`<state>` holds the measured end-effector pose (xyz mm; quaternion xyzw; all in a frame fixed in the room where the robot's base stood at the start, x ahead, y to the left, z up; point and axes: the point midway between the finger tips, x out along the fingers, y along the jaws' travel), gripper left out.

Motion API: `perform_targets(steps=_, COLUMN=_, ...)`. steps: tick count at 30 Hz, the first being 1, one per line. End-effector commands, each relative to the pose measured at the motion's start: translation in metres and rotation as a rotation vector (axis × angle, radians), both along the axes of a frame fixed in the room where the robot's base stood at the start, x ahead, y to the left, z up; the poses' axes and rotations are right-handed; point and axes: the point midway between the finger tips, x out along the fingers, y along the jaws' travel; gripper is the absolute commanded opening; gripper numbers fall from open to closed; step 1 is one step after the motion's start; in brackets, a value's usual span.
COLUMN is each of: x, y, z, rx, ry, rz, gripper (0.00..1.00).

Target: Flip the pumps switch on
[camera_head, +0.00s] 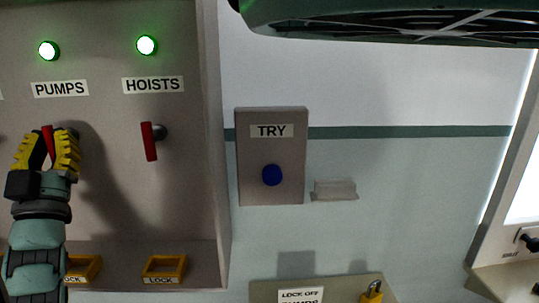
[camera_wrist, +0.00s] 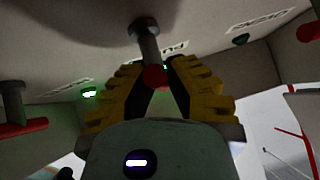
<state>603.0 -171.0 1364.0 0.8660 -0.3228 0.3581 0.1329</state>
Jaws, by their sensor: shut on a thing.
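The pumps switch has a red handle (camera_head: 48,143) on the grey panel, below the PUMPS label (camera_head: 60,88). My gripper (camera_head: 48,152) has its yellow fingers closed around this handle, hiding much of it and part of its pivot. In the wrist view, the red handle end (camera_wrist: 156,76) sits between the fingers, with its grey shaft (camera_wrist: 146,40) running to the panel. The handle looks roughly upright, but its exact position is hard to tell. The pumps lamp (camera_head: 48,50) above the label glows green.
Yellow lock holders (camera_head: 165,268) line the ledge below. A TRY plate with a blue button (camera_head: 272,175) is on the wall further right.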

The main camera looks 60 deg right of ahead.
Motion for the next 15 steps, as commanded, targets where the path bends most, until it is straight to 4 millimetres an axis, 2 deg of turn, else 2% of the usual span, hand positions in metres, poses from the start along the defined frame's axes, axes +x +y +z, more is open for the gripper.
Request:
perform_targets(steps=14, x=-0.0004, y=-0.0009, z=0.0007, rx=0.011, ry=-0.015, rz=-0.001, gripper=0.0)
perform_targets(steps=15, x=-0.0004, y=-0.0009, z=0.0007, rx=0.011, ry=-0.015, rz=-0.001, gripper=0.17)
